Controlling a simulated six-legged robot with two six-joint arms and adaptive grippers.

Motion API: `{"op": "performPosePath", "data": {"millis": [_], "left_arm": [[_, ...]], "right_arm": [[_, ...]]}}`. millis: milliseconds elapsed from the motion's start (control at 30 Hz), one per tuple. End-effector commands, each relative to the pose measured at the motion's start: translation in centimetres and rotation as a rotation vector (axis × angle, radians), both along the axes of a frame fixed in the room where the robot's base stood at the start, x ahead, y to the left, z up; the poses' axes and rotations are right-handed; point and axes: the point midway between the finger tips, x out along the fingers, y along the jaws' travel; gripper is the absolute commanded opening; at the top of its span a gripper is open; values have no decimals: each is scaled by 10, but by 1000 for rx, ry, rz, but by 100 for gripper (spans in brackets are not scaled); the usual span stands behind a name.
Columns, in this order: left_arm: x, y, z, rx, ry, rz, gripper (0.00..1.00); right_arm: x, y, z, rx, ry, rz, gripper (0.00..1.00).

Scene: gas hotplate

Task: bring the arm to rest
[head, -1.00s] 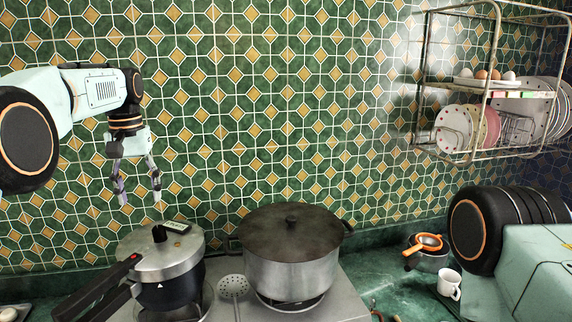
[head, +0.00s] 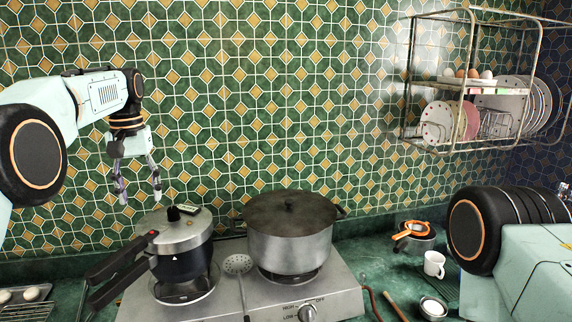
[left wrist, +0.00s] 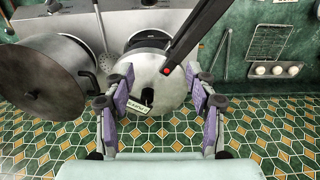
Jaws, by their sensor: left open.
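My left gripper (head: 137,192) hangs open and empty in the head view, at the left, above and behind the pressure cooker (head: 180,245). In the left wrist view my left gripper (left wrist: 160,115) shows its two purple fingers spread apart, with the cooker's lid (left wrist: 150,80) seen between them. I see no contact between the fingers and the cooker. My right gripper is not in view; only part of my right arm shows at the right of the head view.
A large lidded pot (head: 290,245) and a skimmer (head: 238,265) are on the gas hotplate (head: 262,300). A wire dish rack (head: 405,110) hangs at the upper right. The tiled wall is close behind.

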Motion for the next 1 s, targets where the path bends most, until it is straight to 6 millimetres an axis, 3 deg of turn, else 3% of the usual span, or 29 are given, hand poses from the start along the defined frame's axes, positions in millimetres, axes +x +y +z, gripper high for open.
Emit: {"op": "performPosePath", "data": {"millis": [133,467,633,867,1000], "left_arm": [[1,-1,-5,0,5,-2,56],[8,-11,-93,-1,8,-37,56],[-3,-20,-155,-3,10,-60,56],[-53,-39,-268,-10,12,-102,56],[-102,-51,-327,-14,11,-123,56]], "right_arm": [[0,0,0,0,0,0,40],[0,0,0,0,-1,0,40],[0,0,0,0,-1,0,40],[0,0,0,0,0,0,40],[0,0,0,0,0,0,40]]}}
